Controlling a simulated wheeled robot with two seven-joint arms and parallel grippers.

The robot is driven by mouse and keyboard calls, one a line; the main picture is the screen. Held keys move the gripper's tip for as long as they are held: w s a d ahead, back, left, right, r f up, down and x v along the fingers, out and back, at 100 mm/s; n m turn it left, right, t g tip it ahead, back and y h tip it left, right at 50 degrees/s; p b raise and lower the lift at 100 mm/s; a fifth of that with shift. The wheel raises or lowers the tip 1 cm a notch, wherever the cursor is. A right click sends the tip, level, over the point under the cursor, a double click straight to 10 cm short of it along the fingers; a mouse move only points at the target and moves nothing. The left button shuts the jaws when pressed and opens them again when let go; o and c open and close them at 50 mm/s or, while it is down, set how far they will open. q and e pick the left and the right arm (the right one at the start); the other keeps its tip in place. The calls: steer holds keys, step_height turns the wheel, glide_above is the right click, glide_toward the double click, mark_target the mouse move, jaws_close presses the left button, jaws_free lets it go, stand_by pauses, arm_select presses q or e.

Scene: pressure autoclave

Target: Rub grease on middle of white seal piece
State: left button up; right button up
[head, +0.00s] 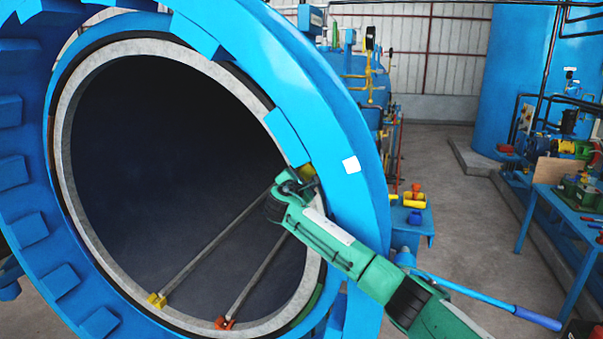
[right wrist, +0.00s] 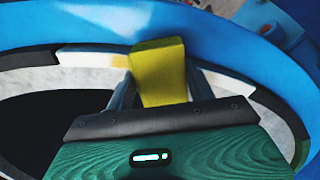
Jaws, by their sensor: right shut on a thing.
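My right gripper (head: 300,178) reaches from the lower right to the right side of the autoclave's round mouth. It is shut on a yellow block (right wrist: 160,70), which stands between the fingers in the right wrist view. The white seal piece (right wrist: 90,57) lies along the groove between the blue ring and the grey rim, left of the block. A yellowish patch (right wrist: 120,61) shows on it close to the block. The block overlaps the seal line; I cannot tell whether it touches. The block and fingers hide part of the seal. My left gripper is not in view.
The blue toothed ring (head: 345,130) surrounds the grey rim (head: 75,100). Dark seal segments (right wrist: 28,58) adjoin the white one. Two rails (head: 215,245) run into the dark chamber. A blue side table (head: 415,228) holds small yellow and blue containers. A blue-handled bar (head: 490,303) lies behind my right arm.

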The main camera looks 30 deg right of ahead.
steer(key=shift+s+d+f+b, duration=0.35)
steer(key=shift+s+d+f, duration=0.1)
steer(key=shift+f, duration=0.85)
steer(key=shift+s+d+f+b, duration=0.3)
steer(key=shift+s+f, duration=0.1)
steer(key=shift+f, duration=0.9)
steer(key=shift+s+d+f+b, duration=0.35)
steer(key=shift+s+d+f, duration=0.1)
steer(key=shift+f, duration=0.85)
steer(key=shift+a, duration=0.15)
steer(key=shift+s+a+r+p, duration=0.1)
steer(key=shift+s+a+p, duration=0.4)
steer(key=shift+a+p, duration=0.05)
steer(key=shift+p+v, duration=0.9)
steer(key=shift+v, duration=1.35)
steer(key=p+v, duration=0.1)
steer(key=v, duration=0.2)
